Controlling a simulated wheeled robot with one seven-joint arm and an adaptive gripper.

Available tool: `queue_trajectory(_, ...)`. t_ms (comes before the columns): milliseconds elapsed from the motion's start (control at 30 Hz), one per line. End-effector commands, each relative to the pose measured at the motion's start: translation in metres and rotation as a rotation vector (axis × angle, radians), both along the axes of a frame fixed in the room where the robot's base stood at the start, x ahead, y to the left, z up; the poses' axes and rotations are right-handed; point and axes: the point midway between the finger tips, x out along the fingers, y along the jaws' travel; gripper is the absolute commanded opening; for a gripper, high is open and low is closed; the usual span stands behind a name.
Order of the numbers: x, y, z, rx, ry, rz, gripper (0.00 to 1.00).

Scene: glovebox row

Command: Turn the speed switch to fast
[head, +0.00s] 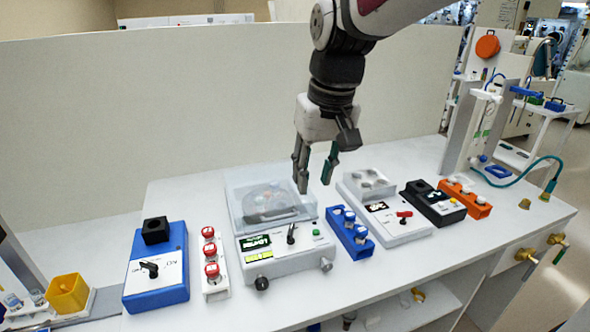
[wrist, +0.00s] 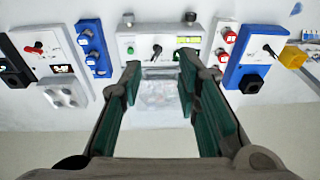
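The middle device (head: 285,262) is a pale box with a clear lid over a dark round part. Its front panel has a small black lever switch (head: 291,235), a green button (head: 317,232) and lit green displays (head: 257,247). Which switch is the speed switch is not readable; this lever stands beside the displays. My gripper (head: 315,186) is open and empty, pointing down above the back right of this device, apart from it. In the wrist view the lever (wrist: 157,50) shows beyond and between the open fingertips (wrist: 159,72). Nothing hides it.
To the left are a blue box (head: 158,283) with a black knob and a strip of red-capped vials (head: 213,270). To the right are a blue vial rack (head: 350,235), a white device with a red switch (head: 390,212), a black box (head: 436,203) and an orange rack (head: 470,200).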

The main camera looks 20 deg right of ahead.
Motion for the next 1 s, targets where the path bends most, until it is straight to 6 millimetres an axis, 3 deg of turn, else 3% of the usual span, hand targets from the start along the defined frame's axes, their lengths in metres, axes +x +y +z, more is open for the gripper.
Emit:
queue_trajectory(400, -0.053, -0.001, 0.014, -0.003, -0.082, 0.000, 0.30)
queue_trajectory(1000, -0.063, 0.000, 0.015, -0.005, -0.098, 0.001, 0.30)
